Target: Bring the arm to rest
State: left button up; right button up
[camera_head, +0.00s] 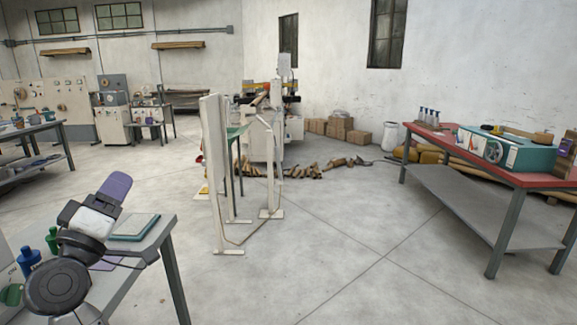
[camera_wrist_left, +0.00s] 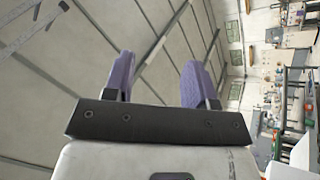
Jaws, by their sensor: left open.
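My left gripper (camera_head: 113,190) is at the lower left of the head view, raised above a grey table, with its purple fingers pointing up. In the left wrist view my left gripper (camera_wrist_left: 158,82) shows two purple fingers standing well apart with nothing between them. Behind them are the ceiling beams and, at the right, the room turned on its side. My right gripper is in neither view.
The grey table (camera_head: 165,238) below my left arm holds a teal-edged flat item (camera_head: 135,227) and blue and green bottles. A white panel frame (camera_head: 213,165) stands mid-floor. A red-topped table (camera_head: 500,168) with a teal machine is at right. The floor between is clear.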

pick_arm(q)
jog(key=s+d+f+m+g+y+p, duration=0.1)
jog(key=s+d+f+m+g+p, duration=0.3)
jog(key=f, duration=0.4)
jog(key=s+d+f+m+g+p, duration=0.1)
jog(key=s+f+m+g+p, duration=0.1)
jog(key=s+f+g, duration=0.35)
jog(key=s+d+f+m+g+y+p, duration=0.1)
jog(key=s+d+f+m+g+p, duration=0.15)
jog(key=s+f, duration=0.5)
jog(key=s+d+f+m+g+p, duration=0.1)
jog(key=s+f+g+p, duration=0.3)
jog(key=s+f, duration=0.65)
jog(key=s+d+f+m+g+p, duration=0.15)
jog(key=s+f+g+p, duration=0.4)
jog(key=s, duration=0.75)
notch_tip(320, 180, up, 36)
jog(key=w+t+p, duration=0.1)
jog(key=p, duration=3.5)
jog(key=shift+r+h, duration=0.25)
jog(key=shift+h, duration=0.05)
jog(key=shift+d+t, duration=0.1)
jog(key=shift+t, duration=0.15)
